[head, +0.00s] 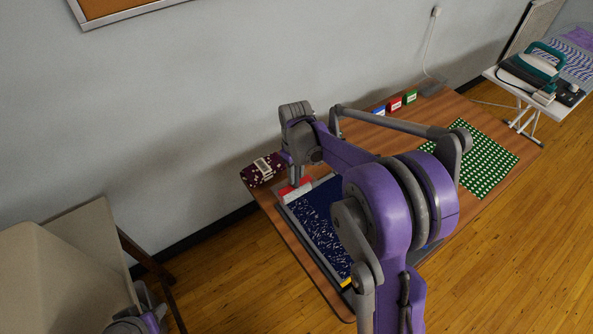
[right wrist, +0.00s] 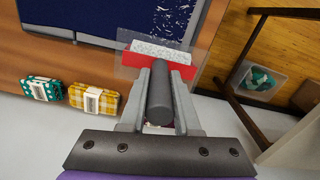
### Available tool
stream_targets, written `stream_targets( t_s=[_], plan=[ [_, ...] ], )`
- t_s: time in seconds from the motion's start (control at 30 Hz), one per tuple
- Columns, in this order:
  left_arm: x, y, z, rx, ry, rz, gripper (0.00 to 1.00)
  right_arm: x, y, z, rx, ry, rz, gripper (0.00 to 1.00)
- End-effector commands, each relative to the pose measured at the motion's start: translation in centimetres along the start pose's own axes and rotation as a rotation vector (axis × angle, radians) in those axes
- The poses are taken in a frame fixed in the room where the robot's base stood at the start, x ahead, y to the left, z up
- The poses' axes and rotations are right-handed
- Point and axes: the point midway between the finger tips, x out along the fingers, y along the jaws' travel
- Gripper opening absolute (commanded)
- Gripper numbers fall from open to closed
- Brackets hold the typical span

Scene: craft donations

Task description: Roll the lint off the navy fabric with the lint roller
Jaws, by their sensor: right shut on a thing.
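The navy fabric (head: 318,222) lies flat on the wooden table, with many white specks on it in the head view; part is behind my right arm. It also shows at the top of the right wrist view (right wrist: 95,14). My right gripper (right wrist: 160,100) is shut on the grey handle of the lint roller (right wrist: 160,52). The roller's white sheet carries grey specks, with red beside it. In the head view the roller (head: 297,190) is at the fabric's far left corner; I cannot tell whether it touches. My left gripper is not in view.
A maroon bundle (head: 262,170) lies close to the roller. The wrist view shows a teal dotted bundle (right wrist: 42,88) and a yellow plaid bundle (right wrist: 94,100). A green dotted cloth (head: 487,160) lies at the table's right. An iron (head: 540,65) stands on a separate board.

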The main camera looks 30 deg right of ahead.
Motion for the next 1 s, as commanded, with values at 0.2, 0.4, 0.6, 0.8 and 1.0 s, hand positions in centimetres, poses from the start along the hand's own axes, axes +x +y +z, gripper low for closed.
stream_targets(
  t_s=[0.2,0.4,0.6,0.8,1.0],
  plan=[
    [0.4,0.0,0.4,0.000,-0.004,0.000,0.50,0.9,0.0,0.0,0.000,0.000,0.000,0.00],
    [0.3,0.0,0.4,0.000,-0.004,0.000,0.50,0.8,0.0,0.0,0.000,0.000,0.000,0.00],
    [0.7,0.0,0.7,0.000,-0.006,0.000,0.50,1.3,0.0,0.0,0.000,-0.001,-0.001,0.00],
    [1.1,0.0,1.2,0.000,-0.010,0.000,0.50,1.9,0.0,0.1,0.000,-0.001,-0.001,0.00],
    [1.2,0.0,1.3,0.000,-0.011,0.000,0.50,2.1,0.0,0.1,0.000,0.000,-0.001,0.00]
  ],
)
